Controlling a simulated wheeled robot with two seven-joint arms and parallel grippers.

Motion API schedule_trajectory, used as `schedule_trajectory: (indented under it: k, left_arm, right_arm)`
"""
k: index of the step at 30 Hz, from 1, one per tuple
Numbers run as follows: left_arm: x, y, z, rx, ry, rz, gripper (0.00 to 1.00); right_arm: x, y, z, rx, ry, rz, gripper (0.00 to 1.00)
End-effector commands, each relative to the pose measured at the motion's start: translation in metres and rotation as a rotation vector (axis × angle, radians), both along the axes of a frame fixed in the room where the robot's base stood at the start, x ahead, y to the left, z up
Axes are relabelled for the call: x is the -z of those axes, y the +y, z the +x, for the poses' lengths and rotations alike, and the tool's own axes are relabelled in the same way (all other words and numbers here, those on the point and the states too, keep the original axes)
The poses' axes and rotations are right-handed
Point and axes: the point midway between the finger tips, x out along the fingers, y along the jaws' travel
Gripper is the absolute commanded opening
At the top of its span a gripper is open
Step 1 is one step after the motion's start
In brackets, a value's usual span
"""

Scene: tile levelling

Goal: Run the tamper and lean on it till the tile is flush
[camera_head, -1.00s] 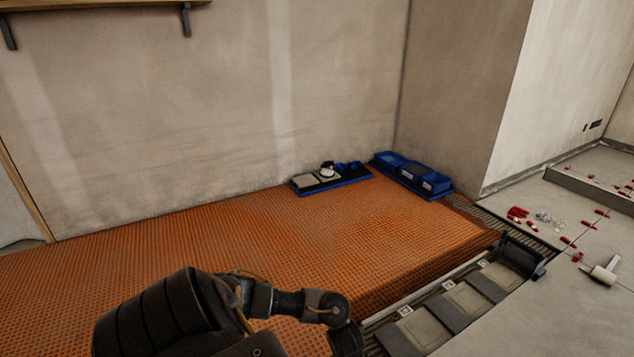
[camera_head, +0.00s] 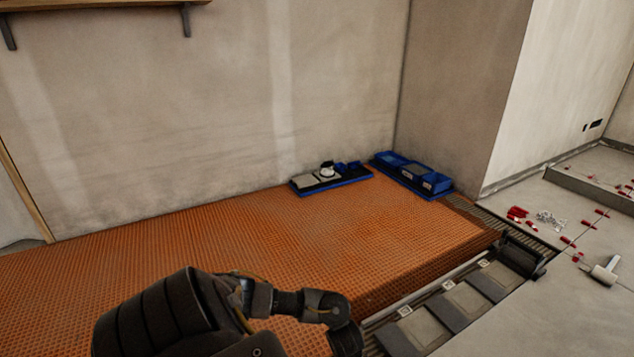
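A small white-and-dark device (camera_head: 327,169), perhaps the tamper, stands on a blue-edged tray (camera_head: 340,184) near the back wall. It is too small to tell for sure. A flat grey piece (camera_head: 304,180) lies at the left of that tray. Grey square tiles (camera_head: 425,329) sit in a row of dark frames at the lower right, each with a small white marker beside it. My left arm comes in at the bottom centre, but its gripper is below the picture edge. My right gripper is not in view.
Blue bins (camera_head: 437,182) stand on a second tray by the wall corner. The orange mat (camera_head: 230,240) is broad and mostly clear. Red wedges (camera_head: 517,213), clear clips (camera_head: 550,219) and a white-headed mallet (camera_head: 605,271) lie on the grey floor at right.

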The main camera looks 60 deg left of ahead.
Motion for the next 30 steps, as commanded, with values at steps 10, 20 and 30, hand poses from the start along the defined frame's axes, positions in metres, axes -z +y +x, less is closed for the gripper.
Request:
schedule_trajectory:
  k: [10, 20, 30]
  left_arm:
    - [0.0016, -0.0006, -0.0016, 0.001, 0.004, -0.001, 0.00]
    - [0.0014, -0.0006, -0.0018, 0.001, 0.004, -0.001, 0.00]
    - [0.0018, -0.0007, -0.0016, 0.001, 0.004, -0.001, 0.00]
  right_arm:
    - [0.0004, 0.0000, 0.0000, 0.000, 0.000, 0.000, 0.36]
    - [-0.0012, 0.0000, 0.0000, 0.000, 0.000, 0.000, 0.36]
    - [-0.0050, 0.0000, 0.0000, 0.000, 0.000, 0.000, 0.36]
